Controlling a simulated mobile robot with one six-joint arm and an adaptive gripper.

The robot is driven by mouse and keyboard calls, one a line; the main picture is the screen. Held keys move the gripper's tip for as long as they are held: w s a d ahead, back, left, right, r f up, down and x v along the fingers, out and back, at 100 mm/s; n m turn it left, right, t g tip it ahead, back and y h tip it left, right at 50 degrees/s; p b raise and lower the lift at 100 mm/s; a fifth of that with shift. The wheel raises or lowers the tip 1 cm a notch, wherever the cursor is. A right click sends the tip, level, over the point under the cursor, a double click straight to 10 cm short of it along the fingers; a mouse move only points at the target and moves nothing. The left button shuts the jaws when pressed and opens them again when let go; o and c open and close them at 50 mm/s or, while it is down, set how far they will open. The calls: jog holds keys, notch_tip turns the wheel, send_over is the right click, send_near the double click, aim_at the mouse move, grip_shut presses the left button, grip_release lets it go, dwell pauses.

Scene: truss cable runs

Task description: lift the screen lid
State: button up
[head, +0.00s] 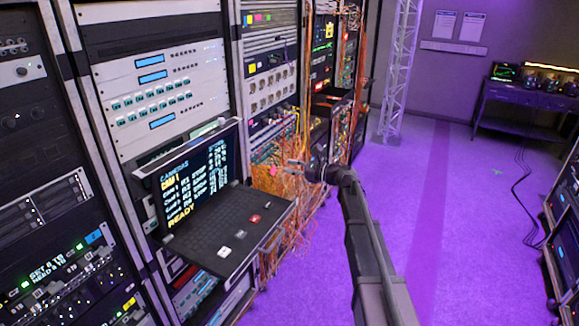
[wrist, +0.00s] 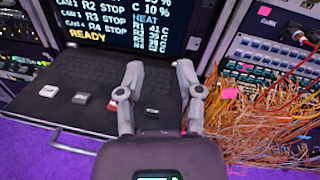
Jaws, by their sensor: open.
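The screen lid (head: 197,172) stands raised at the back of a pulled-out black drawer (head: 222,228), facing out of the rack. Its lit screen shows yellow and white text, including "READY". In the wrist view, the lower part of the screen lid (wrist: 125,22) is at the top and its upper edge is out of frame. My gripper (head: 293,165) is right of the drawer in the head view.
The drawer carries a white key (head: 224,251) and a red key (head: 255,218); a front handle (wrist: 70,145) sticks out. Loose orange cables (wrist: 265,120) hang right of the drawer. A truss column (head: 398,70) and a desk (head: 520,110) stand farther back. The purple floor is mostly clear.

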jog(key=shift+s+f, duration=0.2)
jog(key=shift+s, duration=0.15)
jog(key=c, duration=0.3)
jog(key=s+f+n+h, duration=0.1)
jog(key=s+f+n, duration=0.1)
jog(key=s, duration=0.1)
jog(key=s+f+n+g+h, duration=0.1)
jog(key=s+f+n, duration=0.1)
jog(key=s+f+n+g+h, duration=0.1)
jog(key=s+f+n+h, duration=0.1)
jog(key=s, duration=0.1)
jog(key=shift+s+d+f, duration=0.3)
grip_shut()
jog(key=s+d+f+n+g+h, duration=0.1)
jog(key=s+d+f+n+h, duration=0.2)
jog(key=s, duration=0.5)
jog(key=s+d+f+n+g+h, duration=0.1)
jog(key=s+d+f+n+h, duration=0.3)
jog(key=s+d+n+h, duration=0.1)
jog(key=s+d+f+n+g+h, duration=0.2)
jog(key=s+d+f+n+h, duration=0.2)
jog(key=s+d, duration=0.4)
jog(key=s+n+h, duration=0.1)
jog(key=s+n, duration=0.1)
jog(key=s, duration=0.1)
jog(key=shift+f, duration=0.25)
